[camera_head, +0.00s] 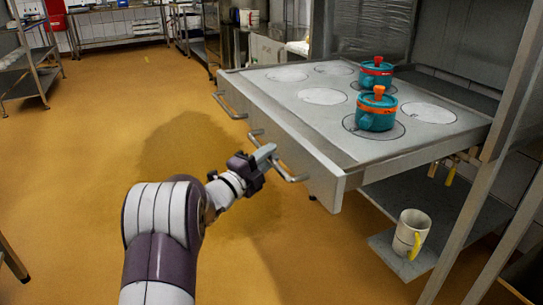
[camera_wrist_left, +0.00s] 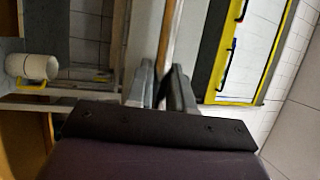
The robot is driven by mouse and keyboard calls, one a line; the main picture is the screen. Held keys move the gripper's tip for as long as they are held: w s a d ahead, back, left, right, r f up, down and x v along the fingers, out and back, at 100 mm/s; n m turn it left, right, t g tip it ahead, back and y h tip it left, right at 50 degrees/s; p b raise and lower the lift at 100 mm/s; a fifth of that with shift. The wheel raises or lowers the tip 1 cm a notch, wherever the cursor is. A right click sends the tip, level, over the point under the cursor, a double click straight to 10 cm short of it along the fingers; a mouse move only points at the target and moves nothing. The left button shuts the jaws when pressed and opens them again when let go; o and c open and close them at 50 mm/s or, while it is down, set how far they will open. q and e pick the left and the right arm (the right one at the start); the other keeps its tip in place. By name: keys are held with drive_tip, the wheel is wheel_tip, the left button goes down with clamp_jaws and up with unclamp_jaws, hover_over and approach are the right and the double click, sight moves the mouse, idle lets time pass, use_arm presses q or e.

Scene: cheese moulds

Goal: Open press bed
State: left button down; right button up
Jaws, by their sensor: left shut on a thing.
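The press bed (camera_head: 270,105) is a grey slab with round marked spots. It sticks out like a drawer from the metal frame at the right of the head view. Its front carries bar handles; the nearer handle (camera_head: 291,178) is beside my left gripper (camera_head: 266,154). My left gripper is shut on this handle, at the front face of the bed. In the left wrist view the fingertips (camera_wrist_left: 170,78) are close together, and the handle between them is hard to make out. My right gripper is not in view.
A pale mug (camera_head: 409,231) with a yellow handle stands on a lower shelf (camera_head: 385,243). The yellow-brown floor (camera_head: 90,150) left of the bed is clear.

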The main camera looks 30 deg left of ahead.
use_arm(q)
drive_tip(key=shift+f, duration=0.15)
drive_tip(key=c, duration=1.1)
unclamp_jaws()
drive_tip(key=p+v, duration=0.2)
drive_tip(key=v, duration=1)
drive_tip(key=shift+s+p, duration=0.3)
drive_tip(key=shift+s, duration=0.05)
